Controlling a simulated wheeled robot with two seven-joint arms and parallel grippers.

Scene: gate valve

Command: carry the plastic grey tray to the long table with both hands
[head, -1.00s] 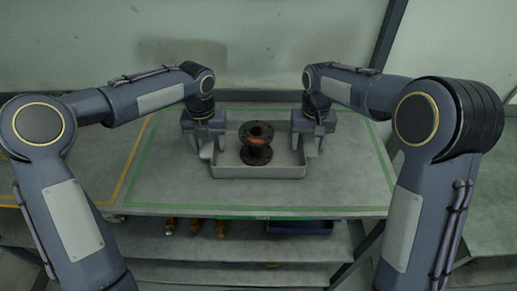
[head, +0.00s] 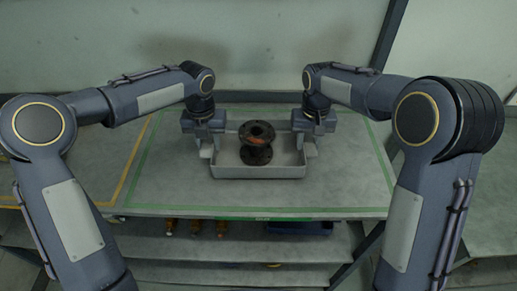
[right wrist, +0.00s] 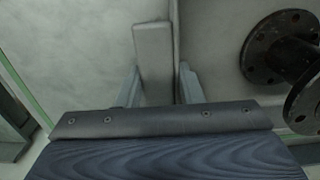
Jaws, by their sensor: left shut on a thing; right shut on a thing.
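The grey plastic tray (head: 258,172) is over the table, inside the green outline, in the head view. A dark, rusty flanged valve part (head: 257,145) stands upright in it; its flanges also show at the right of the right wrist view (right wrist: 272,48). My left gripper (head: 208,150) is shut on the tray's left side. My right gripper (head: 309,148) is shut on the tray's right side. In the right wrist view the tray's wall (right wrist: 155,60) stands between the fingers of my right gripper (right wrist: 157,85). I cannot tell whether the tray touches the table.
The grey table (head: 345,185) has green edge lines and free room around the tray. A yellow line (head: 125,180) marks the surface at left. Below the front edge is a shelf with orange-brown parts (head: 195,228) and a dark blue bin (head: 298,228).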

